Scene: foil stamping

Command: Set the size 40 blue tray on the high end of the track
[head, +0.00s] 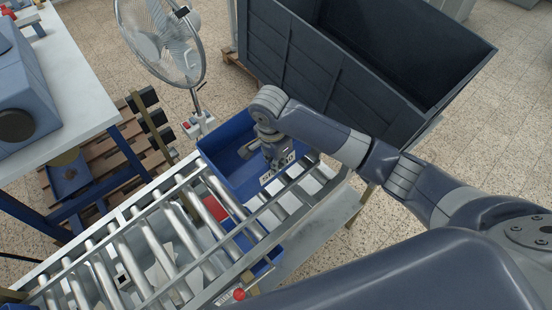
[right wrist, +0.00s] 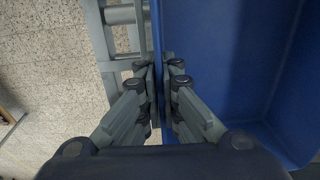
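The blue tray (head: 222,143) is at the far upper end of the roller track (head: 165,232). A white label (head: 268,178) on its near wall is partly legible and seems to end in 40. My right gripper (head: 277,160) is at that wall, beside the label. In the right wrist view, the fingers (right wrist: 159,82) stand on both sides of the tray's wall and close on it, with the tray's blue inside (right wrist: 225,60) to the right. Whether the tray's underside touches the rollers is hidden. My left gripper is not in view.
A large dark bin (head: 330,75) stands behind the tray. A fan (head: 165,40) stands at the upper left, near a white-topped table (head: 75,75) with a blue machine. A red button (head: 239,294) is at the track's near edge. Another blue container (head: 268,262) shows beneath the track.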

